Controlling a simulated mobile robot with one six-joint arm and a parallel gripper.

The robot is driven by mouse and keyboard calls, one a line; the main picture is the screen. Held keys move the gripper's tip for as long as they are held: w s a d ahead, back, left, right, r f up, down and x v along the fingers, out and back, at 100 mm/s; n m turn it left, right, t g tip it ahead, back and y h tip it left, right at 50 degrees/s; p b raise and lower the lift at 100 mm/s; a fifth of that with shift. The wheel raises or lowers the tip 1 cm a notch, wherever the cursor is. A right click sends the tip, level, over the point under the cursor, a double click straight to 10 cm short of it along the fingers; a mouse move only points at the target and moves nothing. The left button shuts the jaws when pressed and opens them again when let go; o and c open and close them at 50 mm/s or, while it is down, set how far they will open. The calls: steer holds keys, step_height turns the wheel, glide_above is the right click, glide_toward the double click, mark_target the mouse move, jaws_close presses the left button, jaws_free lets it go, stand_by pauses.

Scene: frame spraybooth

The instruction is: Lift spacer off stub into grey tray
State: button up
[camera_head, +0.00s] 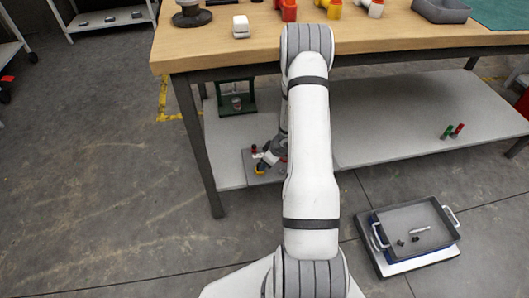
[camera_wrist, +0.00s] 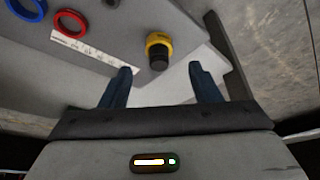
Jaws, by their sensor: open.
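A yellow ring-like piece (camera_wrist: 158,39), which looks like the spacer, sits around a black stub (camera_wrist: 158,60) in the wrist view. In the head view the yellow piece (camera_head: 260,169) shows small on the lower shelf, by a grey board. My gripper (camera_wrist: 159,70) is open, with its two blue fingers apart and nothing between them; the stub shows just beyond the fingertips, between them. Contact cannot be told. A grey tray (camera_head: 446,240) with white handles stands low at the right in the head view, holding a few small items.
A blue ring (camera_wrist: 25,8) and a red ring (camera_wrist: 70,23) lie beside a white marked strip (camera_wrist: 90,46). A green stand (camera_head: 236,98) is on the shelf (camera_head: 400,125). The wooden tabletop (camera_head: 400,30) lies above the shelf. Another grey bin (camera_head: 441,12) is on the tabletop.

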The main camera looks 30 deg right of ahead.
steer(key=shift+w+a+f, duration=0.2)
steer(key=shift+w+f, duration=0.2)
steer(key=b+x, duration=0.4)
steer(key=x, duration=0.3)
steer(key=c, duration=1.1)
steer(key=shift+o, duration=0.2)
steer(key=shift+r, duration=0.15)
